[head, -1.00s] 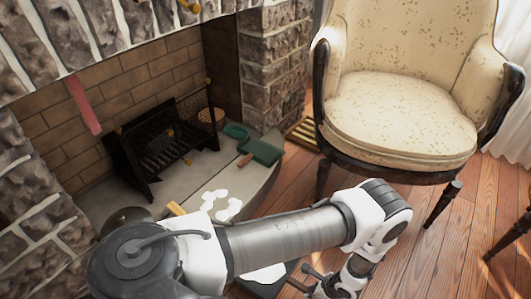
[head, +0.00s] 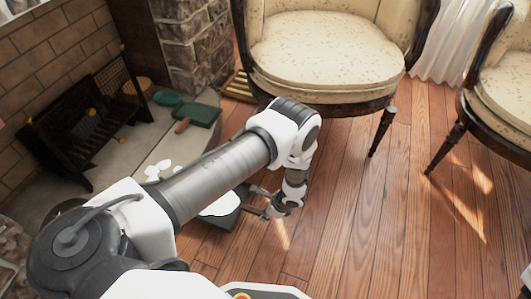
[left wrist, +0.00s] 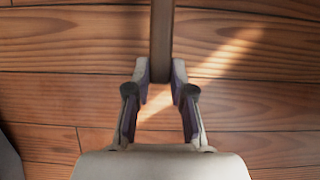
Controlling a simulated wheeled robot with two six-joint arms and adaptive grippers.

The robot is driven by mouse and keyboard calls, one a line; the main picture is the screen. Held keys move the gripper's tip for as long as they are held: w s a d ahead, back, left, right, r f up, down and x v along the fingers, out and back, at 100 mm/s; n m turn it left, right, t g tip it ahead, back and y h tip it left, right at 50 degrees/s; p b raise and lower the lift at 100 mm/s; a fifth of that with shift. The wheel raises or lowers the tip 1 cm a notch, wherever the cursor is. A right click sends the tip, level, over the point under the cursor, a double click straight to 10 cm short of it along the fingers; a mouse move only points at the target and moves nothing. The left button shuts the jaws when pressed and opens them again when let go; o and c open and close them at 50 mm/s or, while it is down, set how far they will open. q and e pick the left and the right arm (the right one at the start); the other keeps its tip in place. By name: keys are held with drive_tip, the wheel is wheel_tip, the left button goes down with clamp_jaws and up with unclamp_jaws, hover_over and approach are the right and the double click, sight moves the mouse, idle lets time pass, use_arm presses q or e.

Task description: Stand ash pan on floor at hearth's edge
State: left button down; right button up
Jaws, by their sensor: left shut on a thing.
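The ash pan (head: 229,222) is a dark, shallow tray with white ash in it. It is at the wood floor beside the hearth's curved front edge, partly hidden by my left arm. I cannot tell whether its base touches the floor. My left gripper (head: 262,205) is at its right end, shut on its handle. In the left wrist view, the handle (left wrist: 161,40) is a dark bar running up from between the fingers of the left gripper (left wrist: 161,82). The pale stone hearth (head: 135,160) lies to the left.
Cream armchairs (head: 325,50) stand at the back and right. The wood floor (head: 350,220) right of my gripper is clear.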

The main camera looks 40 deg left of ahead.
use_arm(q)
drive_tip(key=shift+w+a+f+b, duration=0.2)
drive_tip(key=shift+w+a+b, duration=0.2)
drive_tip(key=shift+w, duration=0.2)
wheel_tip(320, 180, down, 3)
drive_tip(key=shift+s+d+f+b, duration=0.1)
drive_tip(key=shift+f+b, duration=0.1)
drive_tip(key=shift+b, duration=1)
drive_tip(key=shift+r, duration=0.2)
drive_tip(key=shift+f, duration=0.2)
drive_tip(key=c, duration=1)
unclamp_jaws()
drive_tip(key=shift+r, duration=0.1)
